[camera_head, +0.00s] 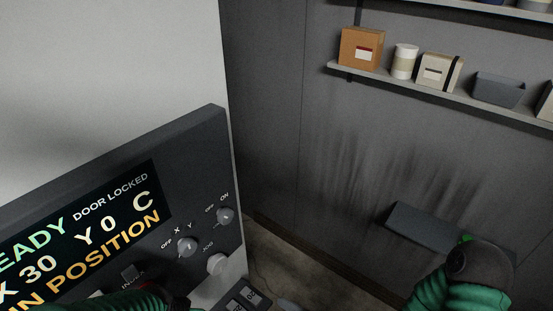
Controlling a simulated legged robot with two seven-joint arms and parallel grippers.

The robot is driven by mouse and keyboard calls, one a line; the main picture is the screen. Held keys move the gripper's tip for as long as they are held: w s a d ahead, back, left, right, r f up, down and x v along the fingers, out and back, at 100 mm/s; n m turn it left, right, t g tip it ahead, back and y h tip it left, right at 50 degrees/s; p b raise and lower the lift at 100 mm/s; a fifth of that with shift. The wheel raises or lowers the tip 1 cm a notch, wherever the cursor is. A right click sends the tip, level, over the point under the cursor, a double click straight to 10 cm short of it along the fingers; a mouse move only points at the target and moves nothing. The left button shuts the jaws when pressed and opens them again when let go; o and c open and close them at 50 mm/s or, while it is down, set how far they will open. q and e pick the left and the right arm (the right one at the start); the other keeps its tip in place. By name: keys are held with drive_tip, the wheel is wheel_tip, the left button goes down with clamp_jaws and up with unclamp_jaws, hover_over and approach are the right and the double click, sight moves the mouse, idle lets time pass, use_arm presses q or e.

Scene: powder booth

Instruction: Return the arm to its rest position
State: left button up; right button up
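A green and black part of my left arm (135,300) shows at the bottom edge, in front of the lower part of the control panel (205,150). A green and dark grey part of my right arm (465,280) shows at the bottom right. No fingertips of either gripper can be made out. The panel's screen (85,235) shows text including "DOOR LOCKED", "Y 0 C" and "IN POSITION"; its left side is cut off by the frame.
The panel has an X/Y knob (187,246), an on/off knob (225,215) and a jog knob (217,264). A wall shelf (390,81) at the upper right holds boxes and a jar. A grey slab-like object (422,228) is near my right arm.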

drive_tip(key=w+d+f+g+h+b, duration=0.1)
drive_tip(key=d+f+g+h+b, duration=0.1)
drive_tip(key=d+f+h+b, duration=0.45)
drive_tip(key=w+d+f+g+h+b, duration=0.2)
drive_tip(key=d+f+h+b, duration=0.15)
drive_tip(key=d+f, duration=0.6)
use_arm(q)
drive_tip(key=s+b+x, duration=0.2)
drive_tip(key=b+x, duration=0.1)
drive_tip(key=x, duration=0.6)
drive_tip(key=s+f+b+x, duration=0.1)
drive_tip(key=b+x, duration=0.3)
drive_tip(key=x, duration=0.6)
drive_tip(key=shift+s+b, duration=0.3)
drive_tip(key=shift+s, duration=0.3)
use_arm(e)
drive_tip(key=s+d+f+m+g+h, duration=0.1)
drive_tip(key=s+d+m+g+h, duration=0.2)
drive_tip(key=s, duration=0.4)
drive_tip(key=shift+s+d+m, duration=0.4)
drive_tip(key=shift+d+m, duration=0.05)
drive_tip(key=shift+m, duration=0.35)
use_arm(q)
drive_tip(key=shift+s, duration=0.15)
use_arm(e)
drive_tip(key=shift+s+a, duration=0.1)
